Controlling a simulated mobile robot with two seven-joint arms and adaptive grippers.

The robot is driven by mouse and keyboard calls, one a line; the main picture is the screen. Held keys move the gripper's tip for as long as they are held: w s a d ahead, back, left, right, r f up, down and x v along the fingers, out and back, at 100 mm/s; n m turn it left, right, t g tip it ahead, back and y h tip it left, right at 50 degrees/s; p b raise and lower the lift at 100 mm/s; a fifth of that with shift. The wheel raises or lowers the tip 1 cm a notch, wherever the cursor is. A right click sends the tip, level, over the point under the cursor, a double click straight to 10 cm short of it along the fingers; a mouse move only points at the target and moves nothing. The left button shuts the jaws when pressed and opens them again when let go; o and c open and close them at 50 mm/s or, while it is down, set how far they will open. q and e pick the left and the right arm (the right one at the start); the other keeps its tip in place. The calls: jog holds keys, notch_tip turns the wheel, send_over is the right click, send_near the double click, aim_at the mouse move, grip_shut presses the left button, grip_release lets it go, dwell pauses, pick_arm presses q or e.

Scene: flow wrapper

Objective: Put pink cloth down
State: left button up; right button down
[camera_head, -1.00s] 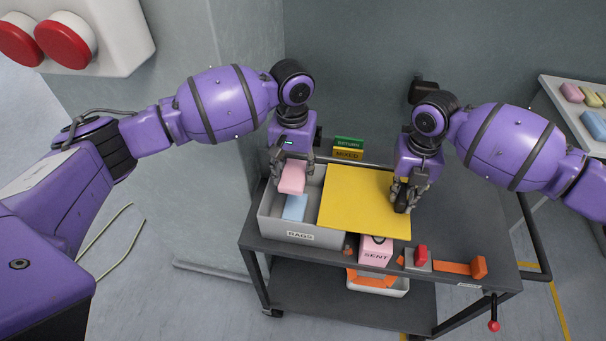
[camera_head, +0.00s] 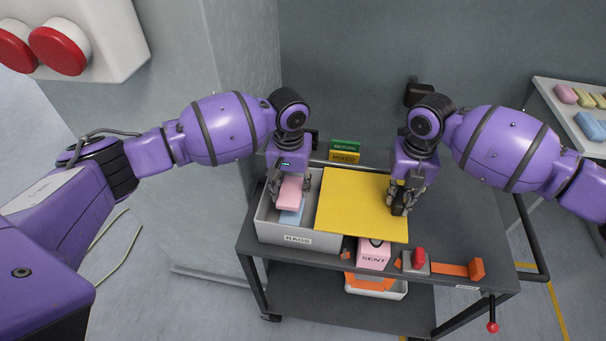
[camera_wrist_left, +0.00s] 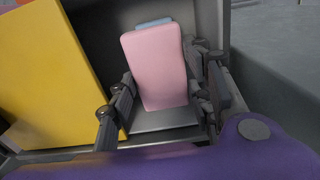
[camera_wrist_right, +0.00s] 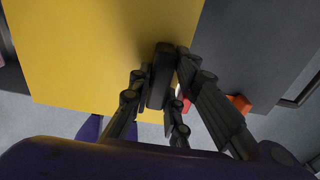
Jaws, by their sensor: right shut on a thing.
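The pink cloth (camera_head: 290,191), a soft-edged block, is inside the grey RAGS bin (camera_head: 299,240), above a blue cloth (camera_head: 291,217). The left wrist view shows the pink cloth (camera_wrist_left: 157,62) between the fingers of my left gripper (camera_head: 290,198), with the blue cloth (camera_wrist_left: 153,23) peeking out behind it. Those fingers stand apart on both sides of the cloth, with narrow gaps. Whether the pink cloth rests fully on the blue one is hard to see. My right gripper (camera_head: 402,206) is shut on the black handle (camera_wrist_right: 161,76) of the yellow panel (camera_head: 355,205).
A pink SENT box (camera_head: 374,254), a red button (camera_head: 419,257) and an orange piece (camera_head: 476,268) are along the cart's front. RETURN (camera_head: 345,146) and MIXED (camera_head: 344,157) signs stand behind.

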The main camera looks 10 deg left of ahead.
aim_at(292, 189)
pick_arm(q)
jog(key=o, duration=0.4)
pick_arm(e)
jog(key=shift+d, duration=0.1)
pick_arm(q)
notch_tip(292, 189, up, 13)
jog(key=shift+r, duration=0.15)
dwell(0.4)
